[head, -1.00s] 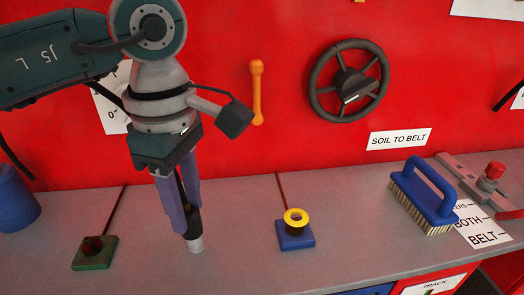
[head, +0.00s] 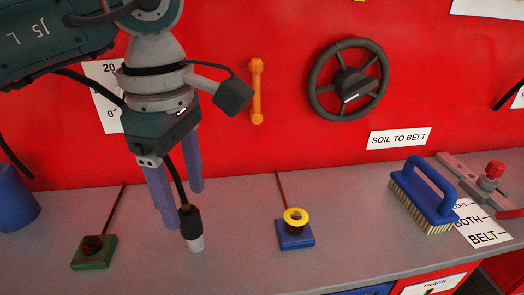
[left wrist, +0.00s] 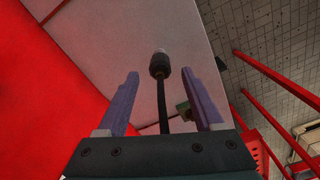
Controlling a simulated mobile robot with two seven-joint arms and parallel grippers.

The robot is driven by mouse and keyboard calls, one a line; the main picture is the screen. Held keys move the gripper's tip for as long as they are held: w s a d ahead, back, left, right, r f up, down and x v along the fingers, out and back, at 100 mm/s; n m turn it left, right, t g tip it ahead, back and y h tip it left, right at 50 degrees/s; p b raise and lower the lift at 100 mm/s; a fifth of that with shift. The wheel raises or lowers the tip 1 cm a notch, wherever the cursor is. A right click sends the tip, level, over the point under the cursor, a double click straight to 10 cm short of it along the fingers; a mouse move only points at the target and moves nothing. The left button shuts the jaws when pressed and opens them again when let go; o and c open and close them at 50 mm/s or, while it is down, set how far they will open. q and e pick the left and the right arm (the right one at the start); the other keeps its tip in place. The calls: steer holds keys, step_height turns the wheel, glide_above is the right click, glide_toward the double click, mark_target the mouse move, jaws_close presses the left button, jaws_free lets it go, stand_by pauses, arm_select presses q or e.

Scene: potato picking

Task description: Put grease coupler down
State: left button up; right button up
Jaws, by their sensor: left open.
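The grease coupler (head: 190,222) is a dark cylinder with a pale grey tip on a black hose. It stands roughly upright, tip down, at the grey shelf surface in the head view. In the left wrist view the coupler (left wrist: 160,66) shows beyond and between the fingers, with its hose running back toward the gripper. My left gripper (head: 187,205) has two purple fingers spread apart, just above and around the hose; it also shows open in the left wrist view (left wrist: 166,100). The fingers do not appear to touch the coupler. My right gripper is not in view.
On the grey shelf (head: 345,235) stand a green block (head: 94,253), a blue block with a yellow ring (head: 295,232), a blue brush (head: 425,195) and a blue cylinder (head: 15,200). A black handwheel (head: 348,80) and an orange handle (head: 256,92) are on the red wall.

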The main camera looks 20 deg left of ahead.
arm_select(q)
step_height(320, 180, up, 10)
steer(key=s+d+r+n+h, duration=0.1)
steer(key=s+d+r+h, duration=0.15)
steer(key=d+h, duration=0.65)
steer(key=s+d+r+h, duration=0.2)
steer(key=d+r+h, duration=0.15)
steer(key=d, duration=0.95)
steer(key=w+r+n+t+h, duration=0.4)
steer(key=r+n+t+h, duration=0.4)
steer(key=r+n+t, duration=0.5)
steer(key=w+a+f+n+t+y, duration=0.2)
steer(key=w+a+n+t+y, duration=0.25)
steer(key=n, duration=0.55)
steer(key=w+a+f+n+t+y, duration=0.2)
steer(key=a+n+t+y, duration=0.3)
steer(key=n+y, duration=0.4)
steer(key=s+a+f+n+g+y, duration=0.2)
steer(key=a+f+n+g+y, duration=0.6)
steer(key=f+n, duration=0.5)
steer(key=s+a+f+n+g+h, duration=0.1)
steer(key=s+f+n+g, duration=0.3)
steer(key=s+f+g, duration=0.7)
steer(key=s+f+b, duration=0.1)
steer(key=s+f, duration=0.5)
steer(key=s, duration=0.3)
steer(key=shift+a+f, duration=0.2)
steer(key=shift+f, duration=0.05)
